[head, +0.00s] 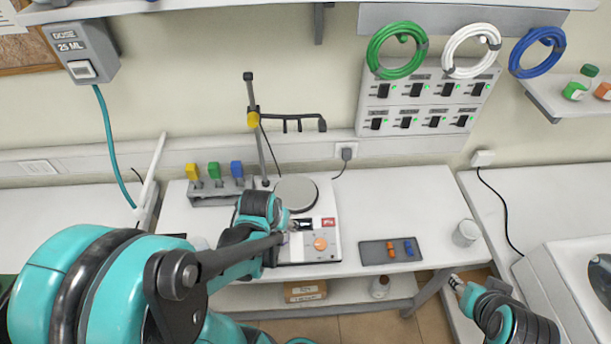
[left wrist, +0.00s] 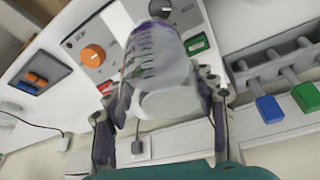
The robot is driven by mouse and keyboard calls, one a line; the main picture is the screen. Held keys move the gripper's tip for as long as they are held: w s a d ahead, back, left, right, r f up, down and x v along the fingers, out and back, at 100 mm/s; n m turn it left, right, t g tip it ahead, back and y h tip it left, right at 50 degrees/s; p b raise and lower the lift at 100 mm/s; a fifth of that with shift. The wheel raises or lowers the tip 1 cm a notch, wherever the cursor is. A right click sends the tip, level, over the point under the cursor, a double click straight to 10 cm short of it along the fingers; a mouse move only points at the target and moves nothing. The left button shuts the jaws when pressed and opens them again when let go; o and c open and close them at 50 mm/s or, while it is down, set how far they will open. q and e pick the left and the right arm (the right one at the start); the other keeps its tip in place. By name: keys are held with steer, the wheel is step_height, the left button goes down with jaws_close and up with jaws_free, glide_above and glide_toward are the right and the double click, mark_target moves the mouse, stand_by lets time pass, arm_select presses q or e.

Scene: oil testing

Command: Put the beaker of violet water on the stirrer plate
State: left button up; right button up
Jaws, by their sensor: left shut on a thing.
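The stirrer is a white box with a round grey plate (head: 297,194) on top and an orange knob (head: 320,243) on its front panel. My left gripper (head: 291,226) is over the front part of the stirrer, just in front of the plate. In the left wrist view it is shut on a clear beaker (left wrist: 155,55) with dark graduation marks and a faint violet tint, held between its two fingers. In the head view my arm hides most of this beaker. I cannot tell whether it touches the stirrer. My right gripper (head: 457,283) is at lower right, off the table; its jaws are too small to read.
A rack with yellow, green and blue-handled items (head: 214,172) is left of the stirrer. A stand (head: 256,115) rises behind it. A dark tray (head: 390,252) with orange and blue pieces lies right. A pale beaker (head: 465,233) is near the table's right end. The table's back right is clear.

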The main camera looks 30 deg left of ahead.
arm_select(q)
steer(key=shift+w+a, duration=0.1)
steer(key=shift+w, duration=0.15)
steer(key=w+a, duration=0.1)
steer(key=w, duration=0.3)
steer(key=w+a, duration=0.1)
steer(key=w, duration=0.4)
steer(key=w+a, duration=0.1)
steer(key=w, duration=0.3)
steer(key=shift+w+a+r, duration=0.1)
steer(key=shift+w+a, duration=0.05)
steer(key=shift+w, duration=0.2)
steer(key=w, duration=0.3)
steer(key=shift+w+a, duration=0.15)
steer(key=shift+a, duration=0.25)
steer(key=shift+f, duration=0.3)
steer(key=shift+f+b, duration=0.2)
steer(key=shift+b, duration=0.2)
steer(key=o, duration=1.4)
steer(key=shift+c, duration=0.2)
